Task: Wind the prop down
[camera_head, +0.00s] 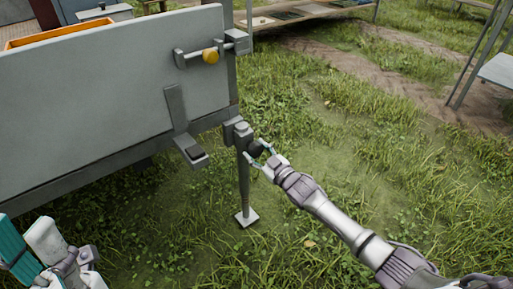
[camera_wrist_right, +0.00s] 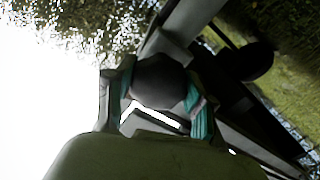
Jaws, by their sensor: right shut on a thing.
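The prop (camera_head: 243,185) is a grey upright post with a square foot plate, at the near right corner of a grey trailer (camera_head: 90,85). I cannot tell whether the foot plate touches the ground. A dark round crank knob (camera_head: 255,150) sits at the prop's upper part. My right gripper (camera_head: 259,152) is shut on this knob from the right. In the right wrist view the dark knob (camera_wrist_right: 158,80) is between the teal finger pads (camera_wrist_right: 194,108). Part of my left gripper (camera_head: 45,250) shows at the lower left, cut off by the frame edge.
A latch with a yellow knob (camera_head: 210,56) is on the trailer's tail panel, above a grey bracket (camera_head: 186,140). An orange crate (camera_head: 65,29) lies in the trailer. A bench (camera_head: 300,12) stands behind, and a table (camera_head: 498,70) at the right. The grass between is free.

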